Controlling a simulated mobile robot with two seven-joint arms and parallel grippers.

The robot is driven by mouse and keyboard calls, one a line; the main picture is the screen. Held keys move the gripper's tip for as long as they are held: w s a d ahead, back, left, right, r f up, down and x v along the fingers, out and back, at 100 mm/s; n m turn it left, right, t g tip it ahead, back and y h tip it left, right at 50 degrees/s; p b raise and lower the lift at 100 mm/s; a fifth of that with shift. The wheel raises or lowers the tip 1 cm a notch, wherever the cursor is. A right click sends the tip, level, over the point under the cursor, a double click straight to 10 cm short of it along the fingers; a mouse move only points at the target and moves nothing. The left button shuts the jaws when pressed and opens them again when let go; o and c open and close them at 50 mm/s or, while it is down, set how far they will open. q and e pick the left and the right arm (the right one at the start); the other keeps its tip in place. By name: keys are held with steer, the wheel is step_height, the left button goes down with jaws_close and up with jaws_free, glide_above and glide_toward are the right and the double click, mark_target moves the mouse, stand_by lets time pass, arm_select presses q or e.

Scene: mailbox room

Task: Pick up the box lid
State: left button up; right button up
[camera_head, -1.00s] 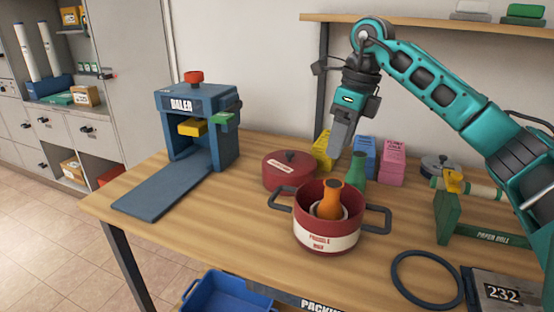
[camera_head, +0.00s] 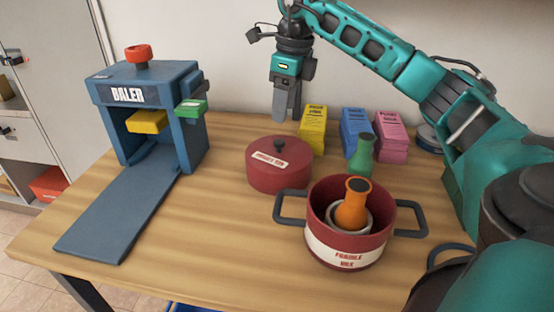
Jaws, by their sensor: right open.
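The dark red round box lid (camera_head: 265,178) with a black knob and a pale label rests on the wooden table, left of and behind the red pot-like box (camera_head: 323,245). The box is uncovered and holds an orange bottle (camera_head: 352,208) inside a pale ring. My right gripper (camera_head: 287,116) points down above the lid's knob in the picture, apart from it and empty. Its fingers overlap in this view, so the gap between them is hard to see. My left gripper is not in view.
A blue baler (camera_head: 150,85) with a flat ramp stands at the left. A green bottle (camera_head: 362,157) and yellow (camera_head: 313,130), blue (camera_head: 355,130) and pink (camera_head: 391,138) packets stand behind the red box. Bare tabletop (camera_head: 215,230) lies left of the lid.

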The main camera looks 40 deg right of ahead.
mark_target(279, 141)
steer(key=f, duration=0.5)
steer(key=w+f+b, duration=0.1)
steer(key=f, duration=0.1)
steer(key=shift+a+f, duration=0.3)
steer(key=shift+f, duration=0.05)
jaws_close()
